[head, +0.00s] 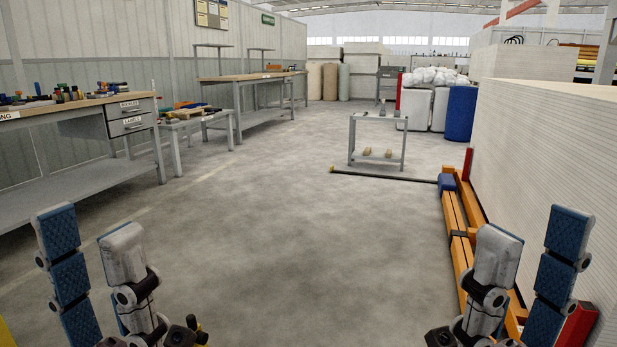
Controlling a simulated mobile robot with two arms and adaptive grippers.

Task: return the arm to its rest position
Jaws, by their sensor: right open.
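My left gripper (88,232) is at the lower left of the head view. Its fingers point up and stand apart, with blue ribbed pads on the outer one and nothing between them. My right gripper (534,232) is at the lower right, in a near mirror pose. Its fingers are also apart and empty. The lower parts of both arms are cut off by the bottom edge of the picture.
Orange beams (458,230) lie on the floor beside a tall stack of pale boards (555,160), close to my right gripper. A workbench (70,185) stands at left. A small grey trolley (378,118) stands ahead, behind a dark pole (385,177). The middle floor is clear.

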